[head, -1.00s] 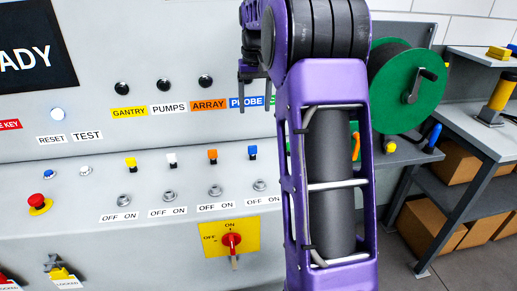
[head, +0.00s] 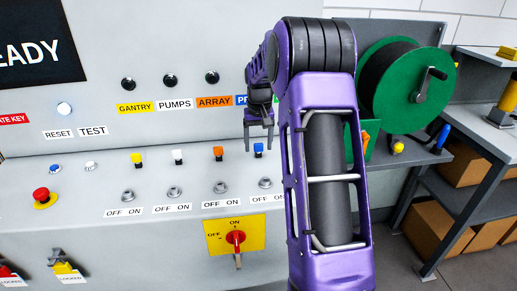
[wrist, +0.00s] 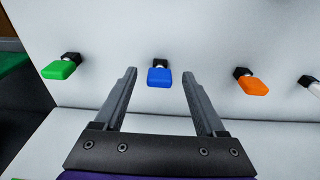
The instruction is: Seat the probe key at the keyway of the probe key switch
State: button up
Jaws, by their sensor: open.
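The probe key (head: 258,148) has a blue head and sits in a small dark holder on the pale panel. In the wrist view the blue key (wrist: 159,77) lies between the fingertips, with a gap on each side. My gripper (head: 259,143) is open and empty, its fingers pointing down at the blue key in the head view; it also shows in the wrist view (wrist: 159,73). The probe key switch (head: 265,183) is a round metal lock below the blue key, in line with it. Its OFF ON label is partly hidden by my arm.
The orange key (head: 218,152) sits left of the blue one, then white and yellow keys. A green key (wrist: 58,70) is on the other side. A red rotary switch (head: 235,238) on a yellow plate is below. A green reel (head: 375,80) stands at right.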

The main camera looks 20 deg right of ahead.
jog(key=shift+w+f, duration=0.1)
jog(key=shift+f, duration=0.65)
grip_shut()
